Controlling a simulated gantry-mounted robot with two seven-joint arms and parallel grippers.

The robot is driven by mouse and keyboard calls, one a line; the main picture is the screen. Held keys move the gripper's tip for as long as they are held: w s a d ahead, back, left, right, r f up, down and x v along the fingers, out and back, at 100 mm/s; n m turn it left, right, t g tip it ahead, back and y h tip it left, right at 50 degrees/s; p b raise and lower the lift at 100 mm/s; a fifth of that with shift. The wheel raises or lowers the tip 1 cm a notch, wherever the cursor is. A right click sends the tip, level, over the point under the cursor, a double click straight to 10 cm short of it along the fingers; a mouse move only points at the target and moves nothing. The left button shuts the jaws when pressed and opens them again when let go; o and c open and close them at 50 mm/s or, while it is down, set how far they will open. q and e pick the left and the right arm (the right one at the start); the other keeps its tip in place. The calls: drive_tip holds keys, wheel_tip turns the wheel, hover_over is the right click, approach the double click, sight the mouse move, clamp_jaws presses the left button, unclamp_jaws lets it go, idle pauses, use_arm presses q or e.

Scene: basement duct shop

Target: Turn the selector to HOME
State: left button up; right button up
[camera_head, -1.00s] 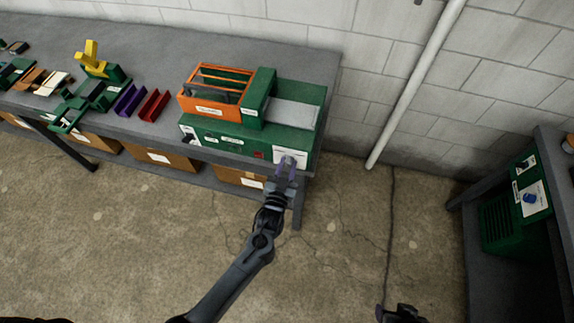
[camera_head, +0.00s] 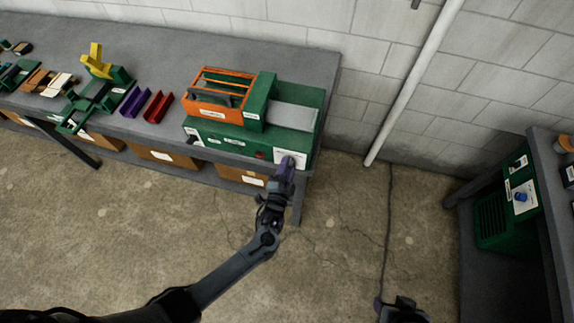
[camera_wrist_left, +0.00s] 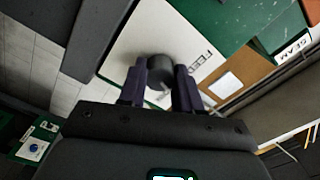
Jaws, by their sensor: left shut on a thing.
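The selector is a round dark knob (camera_wrist_left: 160,68) on a white plate (camera_wrist_left: 150,30) at the front of the green machine (camera_head: 225,140). Part of a word, starting "FEE", shows on the plate in the wrist view. My left gripper (camera_head: 287,168) reaches the plate at the machine's right end. In the wrist view its two purple-grey fingers (camera_wrist_left: 160,85) stand on either side of the knob, shut on it. The fingers hide parts of the knob; its pointer and a HOME mark cannot be made out. My right gripper (camera_head: 402,308) shows only partly at the bottom edge, away from everything.
An orange frame (camera_head: 220,93) sits on top of the machine. Purple (camera_head: 137,100) and red (camera_head: 157,107) channels lie left of it on the grey bench (camera_head: 200,52). A blue knob (camera_head: 520,197) is on another green unit at right. The floor between benches is clear.

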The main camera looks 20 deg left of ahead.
use_arm(q)
drive_tip(key=m+p, duration=0.1)
drive_tip(key=m, duration=0.4)
drive_tip(key=shift+m+p, duration=0.3)
idle(0.4)
drive_tip(key=o, duration=1)
drive_tip(key=shift+o, duration=0.2)
drive_tip(key=s+d, duration=0.1)
drive_tip(key=s, duration=0.9)
drive_tip(key=shift+s, duration=0.4)
drive_tip(key=shift+d, duration=0.1)
